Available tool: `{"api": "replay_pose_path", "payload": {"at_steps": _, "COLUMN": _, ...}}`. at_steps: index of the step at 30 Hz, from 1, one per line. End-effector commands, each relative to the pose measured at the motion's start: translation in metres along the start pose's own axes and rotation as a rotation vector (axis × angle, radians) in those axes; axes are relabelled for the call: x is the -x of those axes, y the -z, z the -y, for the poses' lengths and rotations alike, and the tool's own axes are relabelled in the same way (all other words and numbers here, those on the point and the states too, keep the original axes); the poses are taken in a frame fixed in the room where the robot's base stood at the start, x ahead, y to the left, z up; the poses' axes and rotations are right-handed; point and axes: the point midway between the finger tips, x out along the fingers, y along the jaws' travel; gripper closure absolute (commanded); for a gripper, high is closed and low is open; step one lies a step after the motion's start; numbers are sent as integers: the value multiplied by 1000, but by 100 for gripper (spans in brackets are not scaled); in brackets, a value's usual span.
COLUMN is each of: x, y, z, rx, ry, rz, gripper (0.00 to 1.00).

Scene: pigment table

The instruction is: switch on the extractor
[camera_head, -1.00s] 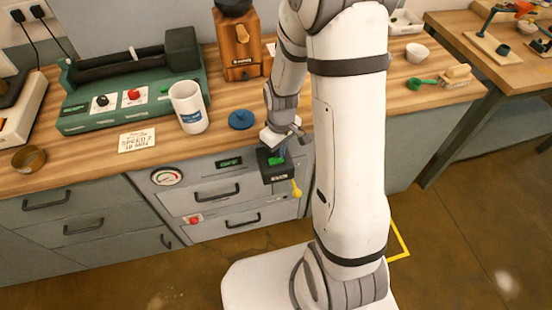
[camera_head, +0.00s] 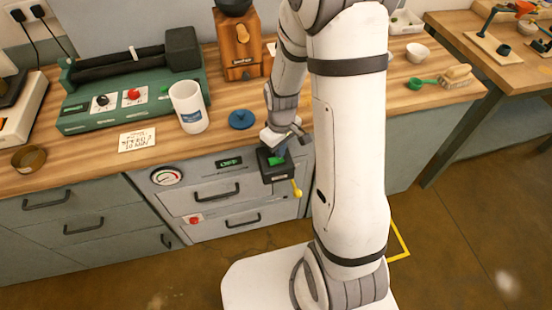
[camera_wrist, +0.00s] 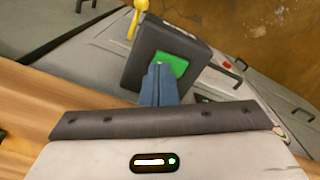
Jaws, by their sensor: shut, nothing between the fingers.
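A dark box with a green button and a yellow lever, apparently the extractor switch (camera_head: 281,176), sits at the counter's front. The green button (camera_head: 276,160) is on its upper face, and the lever (camera_head: 296,188) hangs at its right. My gripper (camera_head: 280,152) is shut and empty, with its blue fingers pointing at the button. In the wrist view the shut fingertips (camera_wrist: 159,68) overlap the near part of the green button (camera_wrist: 172,64) on the dark box (camera_wrist: 195,45). I cannot tell whether they press it or only hover.
A small green-lit display (camera_head: 229,162) on the cabinet front seems to read OFF. A round gauge (camera_head: 166,176) and a red button (camera_head: 194,220) are nearby.

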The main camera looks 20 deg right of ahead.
Motion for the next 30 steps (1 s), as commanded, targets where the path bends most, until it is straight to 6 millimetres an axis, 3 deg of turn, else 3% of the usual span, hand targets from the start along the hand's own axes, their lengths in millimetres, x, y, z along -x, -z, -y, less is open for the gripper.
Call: {"api": "replay_pose_path", "payload": {"at_steps": 30, "x": -16, "y": 0, "z": 0, "rx": -1, "ry": 0, "rz": 0, "gripper": 100}}
